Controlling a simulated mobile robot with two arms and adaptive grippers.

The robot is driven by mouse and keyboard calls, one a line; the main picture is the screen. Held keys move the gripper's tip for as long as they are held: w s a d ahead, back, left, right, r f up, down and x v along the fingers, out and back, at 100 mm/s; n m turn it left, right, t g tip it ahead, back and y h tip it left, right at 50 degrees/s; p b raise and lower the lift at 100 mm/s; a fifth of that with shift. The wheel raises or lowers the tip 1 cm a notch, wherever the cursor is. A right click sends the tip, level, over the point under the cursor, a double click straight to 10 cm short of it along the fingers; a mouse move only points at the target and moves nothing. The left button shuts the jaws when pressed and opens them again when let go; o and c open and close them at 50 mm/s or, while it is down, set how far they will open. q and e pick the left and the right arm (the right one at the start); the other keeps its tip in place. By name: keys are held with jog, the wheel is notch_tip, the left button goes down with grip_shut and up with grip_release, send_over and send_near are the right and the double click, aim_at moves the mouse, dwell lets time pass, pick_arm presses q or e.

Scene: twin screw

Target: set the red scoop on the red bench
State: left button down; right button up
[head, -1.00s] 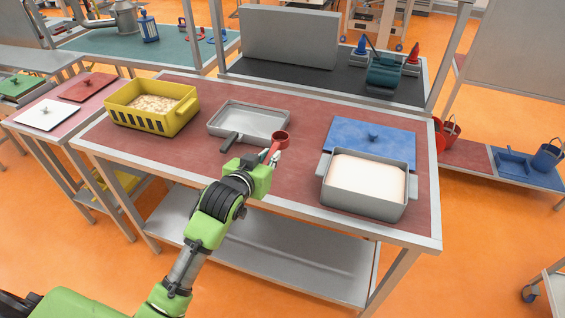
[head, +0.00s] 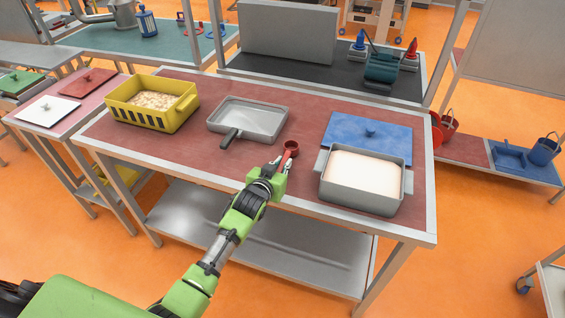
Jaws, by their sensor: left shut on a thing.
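The red scoop (head: 292,147) shows its round cup over the middle of the red bench (head: 190,152), to the right of the grey pan. My left gripper (head: 281,163) is shut on the scoop's handle, on the near side of the cup. The fingers and most of the handle are hard to make out. I cannot tell whether the scoop touches the bench top. My right gripper is not in view.
A grey pan (head: 284,123) with a dark handle and a yellow crate (head: 152,119) stand on the left. A grey tub (head: 354,201) of pale material and a blue lid (head: 345,132) stand on the right. Bare red surface lies around the scoop.

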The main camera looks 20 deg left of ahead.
pick_arm(q)
jog(key=shift+f, duration=0.15)
jog(key=c, duration=2)
grip_release()
jog(key=shift+r, duration=0.25)
jog(key=shift+s, duration=0.35)
jog(key=b+v, duration=0.1)
jog(key=v, duration=1)
jog(key=shift+s+a+r, duration=0.1)
jog(key=shift+s+r, duration=0.05)
